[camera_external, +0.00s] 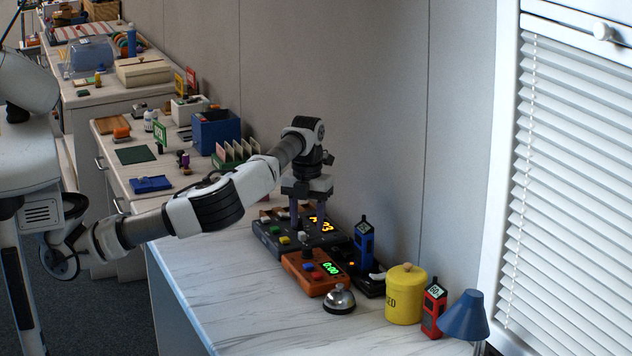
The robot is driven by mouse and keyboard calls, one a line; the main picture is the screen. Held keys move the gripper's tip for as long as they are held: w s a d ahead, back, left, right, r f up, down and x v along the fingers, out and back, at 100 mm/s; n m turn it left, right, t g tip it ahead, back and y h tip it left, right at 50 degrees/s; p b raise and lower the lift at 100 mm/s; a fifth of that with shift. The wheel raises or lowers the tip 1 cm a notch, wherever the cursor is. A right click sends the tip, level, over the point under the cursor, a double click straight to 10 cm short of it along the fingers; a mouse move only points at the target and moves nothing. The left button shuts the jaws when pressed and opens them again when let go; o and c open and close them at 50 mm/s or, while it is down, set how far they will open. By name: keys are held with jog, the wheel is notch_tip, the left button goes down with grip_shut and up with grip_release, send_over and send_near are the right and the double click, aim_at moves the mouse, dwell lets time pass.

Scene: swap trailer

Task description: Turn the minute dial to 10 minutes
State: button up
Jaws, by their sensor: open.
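A dark console (270,238) with colored buttons and a lit yellow display (322,225) stands on the marble-patterned counter near the wall. The display is partly hidden by my gripper, so I cannot read it in full. My gripper (307,224) points down over this console with its two fingers apart, nothing visible between them. I cannot tell whether the fingertips touch the console. In front of it is an orange timer box (306,281) with small knobs or buttons and a green display (331,268) reading 0:00. No minute dial or dial marking is clear at this size.
A blue handheld device (364,244) stands upright in a dark base. A silver bell (339,298), yellow canister (405,295), red device (433,311) and blue cone (464,316) stand to the right. The counter's (220,295) front left is clear.

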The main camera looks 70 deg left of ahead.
aim_at(307, 247)
notch_tip(307, 247, down, 7)
jog(key=shift+r, duration=0.1)
dwell(0.3)
jog(key=c, duration=1)
